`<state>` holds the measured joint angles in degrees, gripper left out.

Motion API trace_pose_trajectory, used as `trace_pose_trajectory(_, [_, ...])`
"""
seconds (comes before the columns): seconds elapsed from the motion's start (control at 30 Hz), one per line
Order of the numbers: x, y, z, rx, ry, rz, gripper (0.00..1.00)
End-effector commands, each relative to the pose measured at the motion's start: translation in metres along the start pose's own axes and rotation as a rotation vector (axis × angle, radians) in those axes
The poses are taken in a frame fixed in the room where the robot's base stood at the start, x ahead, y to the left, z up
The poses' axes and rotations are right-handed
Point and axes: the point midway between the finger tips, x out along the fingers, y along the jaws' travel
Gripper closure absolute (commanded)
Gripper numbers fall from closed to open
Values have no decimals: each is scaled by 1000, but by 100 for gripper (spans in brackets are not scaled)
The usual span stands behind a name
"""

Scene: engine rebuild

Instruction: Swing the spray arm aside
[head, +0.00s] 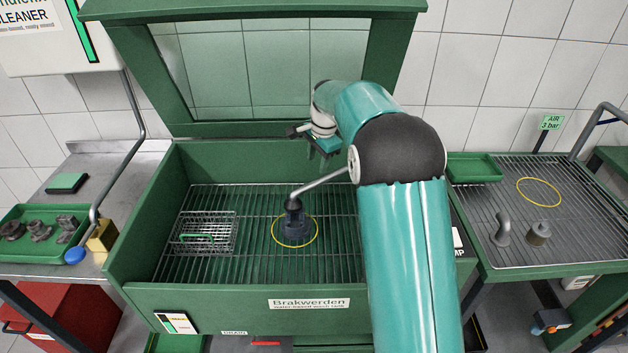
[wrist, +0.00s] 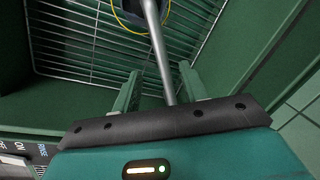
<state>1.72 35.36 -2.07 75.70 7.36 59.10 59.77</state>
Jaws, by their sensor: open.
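The spray arm (head: 322,185) is a thin grey tube inside the green wash tank. My gripper (head: 322,150) is over the back right of the tank, partly hidden by my arm. In the wrist view my gripper (wrist: 158,85) is open, with a green finger on each side of the spray arm (wrist: 159,50). The tube appears between the fingers; I cannot tell whether either touches it.
The tank (head: 200,295) has a raised, framed lid (head: 255,12) behind it. A wire basket (head: 207,235) sits on the grate left of the hub. A left bench holds a green tray of parts (head: 40,257). A right-hand grated bench (head: 560,250) holds metal parts.

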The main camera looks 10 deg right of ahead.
Motion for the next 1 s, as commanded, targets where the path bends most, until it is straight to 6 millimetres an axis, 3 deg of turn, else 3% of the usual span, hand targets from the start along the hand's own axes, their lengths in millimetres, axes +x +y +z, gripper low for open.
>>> trace_pose_trajectory(0.2, [45, 1, 0, 0, -1, 3, 57])
trace_pose_trajectory(0.4, [78, 1, 0, -1, -1, 2, 57])
trace_pose_trajectory(0.6, [91, 0, 0, -1, 0, 0, 57])
trace_pose_trajectory(0.83, [92, 0, 0, -1, 0, -1, 57])
trace_pose_trajectory(0.87, [92, 0, 0, -1, 1, -1, 59])
trace_pose_trajectory(1.0, [91, 0, 0, -1, 0, -1, 86])
